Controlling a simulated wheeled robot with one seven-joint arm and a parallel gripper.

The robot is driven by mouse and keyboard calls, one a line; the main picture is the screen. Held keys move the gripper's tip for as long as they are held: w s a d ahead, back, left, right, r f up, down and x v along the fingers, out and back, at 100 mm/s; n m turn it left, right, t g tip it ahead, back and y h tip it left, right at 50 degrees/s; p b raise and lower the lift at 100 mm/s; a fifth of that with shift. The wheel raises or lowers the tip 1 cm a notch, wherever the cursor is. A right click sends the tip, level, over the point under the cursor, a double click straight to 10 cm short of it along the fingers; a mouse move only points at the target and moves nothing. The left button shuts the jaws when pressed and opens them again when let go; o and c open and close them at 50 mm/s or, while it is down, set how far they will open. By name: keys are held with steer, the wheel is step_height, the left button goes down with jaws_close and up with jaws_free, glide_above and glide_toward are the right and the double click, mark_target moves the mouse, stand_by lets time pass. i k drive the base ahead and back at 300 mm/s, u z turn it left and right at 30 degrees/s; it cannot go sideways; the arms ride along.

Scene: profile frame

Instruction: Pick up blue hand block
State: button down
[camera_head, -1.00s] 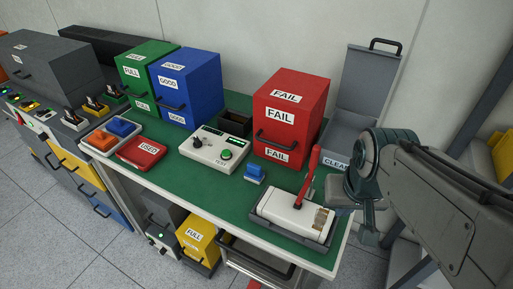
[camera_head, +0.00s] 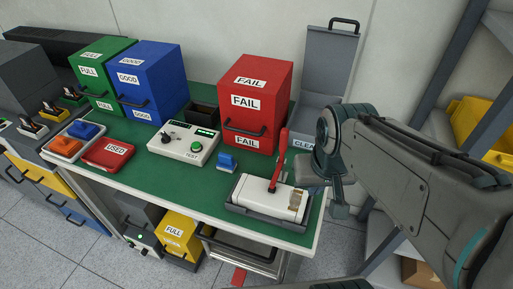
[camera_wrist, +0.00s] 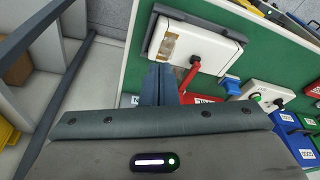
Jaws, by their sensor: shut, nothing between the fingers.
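A small blue block (camera_head: 227,162) with a pale base stands on the green table top, right of the tester box and in front of the red FAIL cabinet. It also shows in the wrist view (camera_wrist: 230,86), right of the red lever. Another blue block (camera_head: 86,130) lies in the tray at the left, beside an orange block (camera_head: 66,147). My gripper (camera_wrist: 159,70) is shut and empty. In the wrist view its fingers point toward the white lever device, left of the small blue block and apart from it.
The white device (camera_head: 268,197) with a red upright lever (camera_head: 279,160) stands at the table's right end, near my arm. The tester box (camera_head: 184,143), red USED case (camera_head: 107,152) and FAIL cabinet (camera_head: 258,105) surround the block. Some bare green surface lies in front.

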mark_target(226, 162)
steer(key=k, duration=0.5)
steer(key=u, duration=2.4)
steer(key=i, duration=1.65)
steer(key=z, duration=3.55)
steer(key=i, duration=0.45)
steer(key=z, duration=0.05)
